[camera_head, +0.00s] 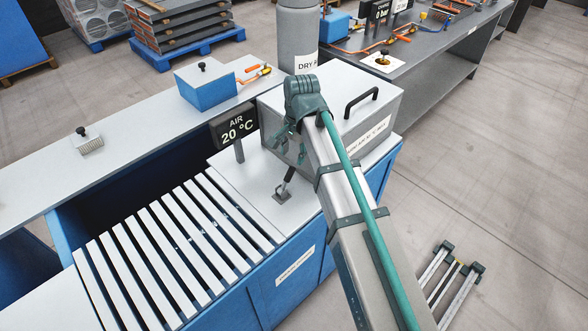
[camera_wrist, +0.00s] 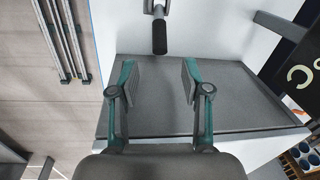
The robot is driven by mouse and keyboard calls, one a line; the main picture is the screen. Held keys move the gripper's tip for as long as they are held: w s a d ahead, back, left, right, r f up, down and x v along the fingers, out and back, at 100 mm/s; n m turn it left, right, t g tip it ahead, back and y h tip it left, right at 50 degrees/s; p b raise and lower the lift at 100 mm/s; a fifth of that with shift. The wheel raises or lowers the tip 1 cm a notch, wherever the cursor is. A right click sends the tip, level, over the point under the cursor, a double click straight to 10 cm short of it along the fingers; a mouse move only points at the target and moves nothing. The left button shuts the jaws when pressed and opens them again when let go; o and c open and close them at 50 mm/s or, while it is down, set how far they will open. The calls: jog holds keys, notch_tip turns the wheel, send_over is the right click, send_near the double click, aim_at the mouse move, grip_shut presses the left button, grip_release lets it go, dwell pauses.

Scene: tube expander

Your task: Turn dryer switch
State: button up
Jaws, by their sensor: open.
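The dryer switch is a small lever with a black grip (camera_head: 288,176) on a square base (camera_head: 282,195), standing tilted on the white plate (camera_head: 255,205) in front of the grey box. In the wrist view, the black grip (camera_wrist: 159,36) hangs at the top centre, beyond the fingertips. My gripper (camera_head: 288,148) is above the plate, close to the lever. In the wrist view my gripper (camera_wrist: 157,76) is open, with two parallel finger pads and nothing between them. The lever is apart from the fingers in the wrist view.
The grey box (camera_head: 380,112) with a black handle (camera_head: 361,102) stands beside the gripper. An AIR 20 °C display (camera_head: 236,128) stands close to its left. White slats (camera_head: 160,245) lie to the left. A grey cylinder (camera_head: 297,45) rises behind.

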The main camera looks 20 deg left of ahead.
aim_at(291, 169)
jog(key=f, duration=0.3)
jog(key=f+p, duration=0.1)
jog(key=f, duration=0.2)
jog(key=a+f+p, duration=0.1)
jog(key=f, duration=0.2)
jog(key=shift+w+f, duration=0.15)
jog(key=shift+f, duration=0.1)
grip_shut()
